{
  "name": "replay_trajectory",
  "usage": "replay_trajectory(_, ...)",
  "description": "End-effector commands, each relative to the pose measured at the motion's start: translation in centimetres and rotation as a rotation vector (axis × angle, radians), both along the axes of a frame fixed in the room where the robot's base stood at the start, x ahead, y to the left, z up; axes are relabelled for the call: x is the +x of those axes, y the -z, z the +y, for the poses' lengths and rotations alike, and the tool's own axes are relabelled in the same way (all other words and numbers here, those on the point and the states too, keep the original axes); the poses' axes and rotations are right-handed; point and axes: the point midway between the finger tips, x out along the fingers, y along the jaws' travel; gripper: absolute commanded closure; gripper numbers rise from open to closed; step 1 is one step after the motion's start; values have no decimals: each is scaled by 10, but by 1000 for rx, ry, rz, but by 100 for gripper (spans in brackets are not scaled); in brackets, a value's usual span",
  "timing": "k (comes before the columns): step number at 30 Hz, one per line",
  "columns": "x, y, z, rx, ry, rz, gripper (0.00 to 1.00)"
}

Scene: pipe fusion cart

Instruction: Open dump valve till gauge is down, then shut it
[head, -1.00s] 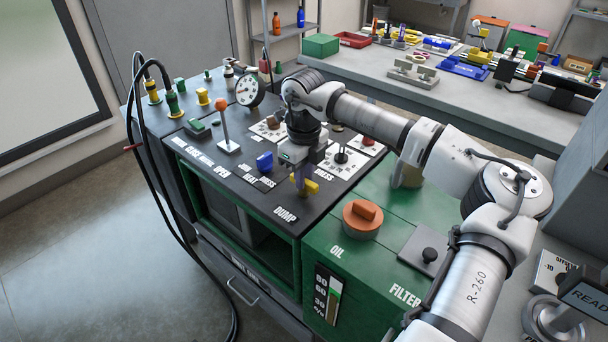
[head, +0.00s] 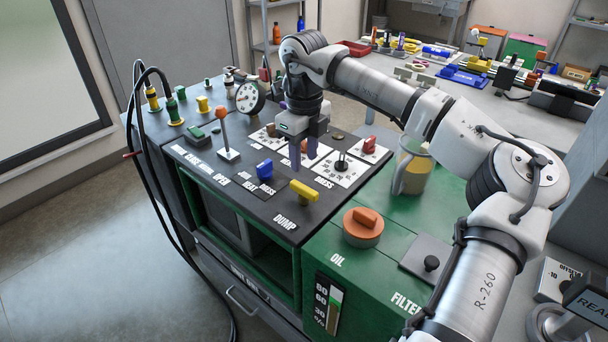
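The yellow dump valve handle (head: 304,191) stands on the dark panel top, above the white DUMP label (head: 285,222). It lies slanted, its right end nearer the front edge. The round white gauge (head: 250,97) stands at the back of the panel; its needle is too small to read. My gripper (head: 304,156) hangs above the panel, behind and above the yellow handle and clear of it. Its two purple fingers point down with a gap between them and nothing held. The fingers partly cover a white dial plate behind them.
An orange-topped lever (head: 222,112), a blue handle (head: 264,168) and a black knob (head: 341,163) stand close around my gripper. The orange oil cap (head: 363,225) sits on the green cabinet. Black hoses (head: 150,180) hang at the left. A cluttered bench is behind.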

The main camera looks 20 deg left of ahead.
Motion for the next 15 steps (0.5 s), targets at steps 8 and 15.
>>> replay_trajectory(8, 0, -48, 1, 0, -1, -1, 62)
replay_trajectory(15, 0, -58, 0, 0, -1, 0, 62)
